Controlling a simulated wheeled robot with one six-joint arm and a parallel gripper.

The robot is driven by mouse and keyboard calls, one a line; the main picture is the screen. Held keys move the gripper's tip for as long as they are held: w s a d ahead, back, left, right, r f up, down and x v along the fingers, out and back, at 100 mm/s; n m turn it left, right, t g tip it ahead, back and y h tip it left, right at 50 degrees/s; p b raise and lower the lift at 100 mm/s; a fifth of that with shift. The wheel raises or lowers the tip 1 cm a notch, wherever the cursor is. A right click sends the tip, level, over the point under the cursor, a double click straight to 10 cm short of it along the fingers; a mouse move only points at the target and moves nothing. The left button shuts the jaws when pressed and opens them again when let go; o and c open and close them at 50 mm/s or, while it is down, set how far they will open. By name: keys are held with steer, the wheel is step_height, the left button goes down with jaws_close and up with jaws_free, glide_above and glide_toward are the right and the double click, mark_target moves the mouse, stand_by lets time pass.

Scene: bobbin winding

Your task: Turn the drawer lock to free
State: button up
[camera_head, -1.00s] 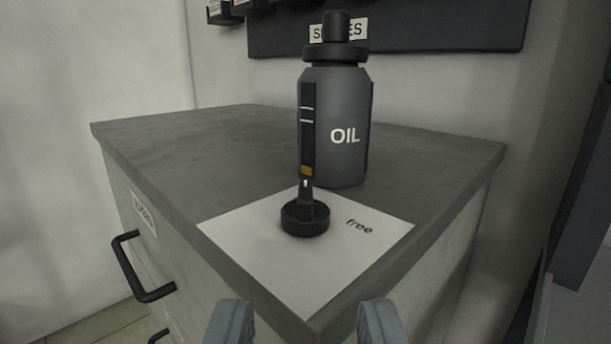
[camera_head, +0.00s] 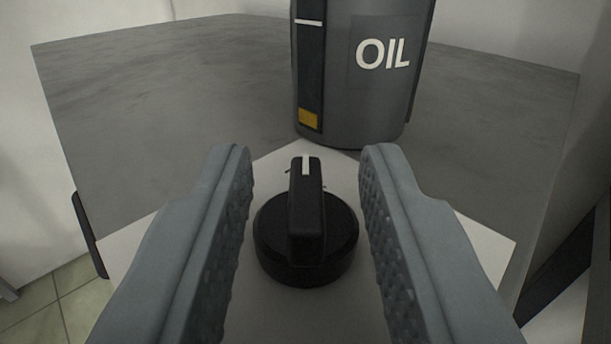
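The drawer lock is a black round knob (camera_head: 305,235) with a raised grip bar and a white pointer line. It sits on a white label plate (camera_head: 480,238) on the cabinet top. The pointer line faces away from me, toward the oil bottle. My gripper (camera_head: 305,165) is open, with one grey ridged finger on each side of the knob and a gap between each finger and the grip bar. The word "free" on the plate is hidden now, apparently behind the right finger.
A dark grey bottle marked OIL (camera_head: 365,75) stands close behind the knob, its top out of view. The grey cabinet top (camera_head: 150,95) is clear to the left. A black drawer handle (camera_head: 88,235) shows at the left edge.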

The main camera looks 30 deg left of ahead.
steer(key=shift+c, duration=0.2)
jaws_close()
